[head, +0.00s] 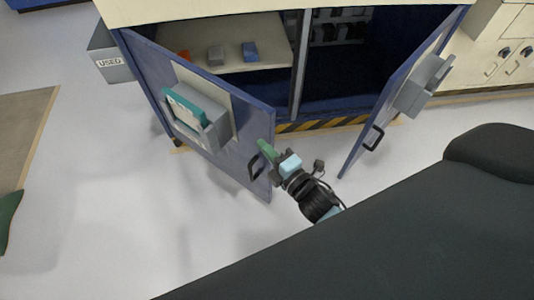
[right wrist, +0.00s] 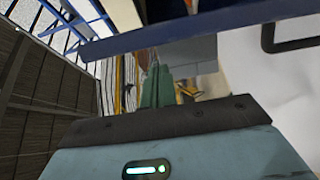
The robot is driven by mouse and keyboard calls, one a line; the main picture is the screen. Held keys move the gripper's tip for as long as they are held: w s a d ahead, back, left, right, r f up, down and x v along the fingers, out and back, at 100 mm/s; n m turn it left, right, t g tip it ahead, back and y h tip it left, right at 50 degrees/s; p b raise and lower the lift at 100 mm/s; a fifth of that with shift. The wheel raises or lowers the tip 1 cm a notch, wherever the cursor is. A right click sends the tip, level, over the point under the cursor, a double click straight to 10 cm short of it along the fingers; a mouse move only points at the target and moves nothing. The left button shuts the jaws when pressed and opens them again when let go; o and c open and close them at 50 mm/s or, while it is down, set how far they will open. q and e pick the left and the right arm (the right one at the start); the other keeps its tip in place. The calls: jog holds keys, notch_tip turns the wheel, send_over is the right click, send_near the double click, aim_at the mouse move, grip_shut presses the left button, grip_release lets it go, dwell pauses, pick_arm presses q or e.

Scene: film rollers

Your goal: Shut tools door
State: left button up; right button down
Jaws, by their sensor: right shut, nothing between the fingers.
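A blue cabinet has two doors standing open. The left door (head: 245,122) carries a grey holder with a teal front (head: 196,116) and a black handle (head: 256,167). The right door (head: 392,93) carries a grey holder (head: 422,86) and a black handle (head: 374,138). No label shows which is the tools door. My right gripper (head: 266,150) is shut and empty, its green fingers close to the free edge of the left door; contact cannot be told. The right wrist view shows the fingers (right wrist: 160,87) below a blue door edge (right wrist: 200,29), with a black handle (right wrist: 291,43) at right.
Inside the cabinet, a shelf (head: 225,32) holds small items. A grey bin marked USED (head: 109,67) stands left of it. A dark green shape (head: 8,215) at the left edge is unclear. The floor before the doors looks clear.

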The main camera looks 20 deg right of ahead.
pick_arm(q)
jog(key=shift+r, duration=0.1)
pick_arm(e)
jog(key=shift+w+d, duration=0.4)
jog(key=shift+d, duration=0.35)
pick_arm(q)
jog(key=shift+d, duration=0.15)
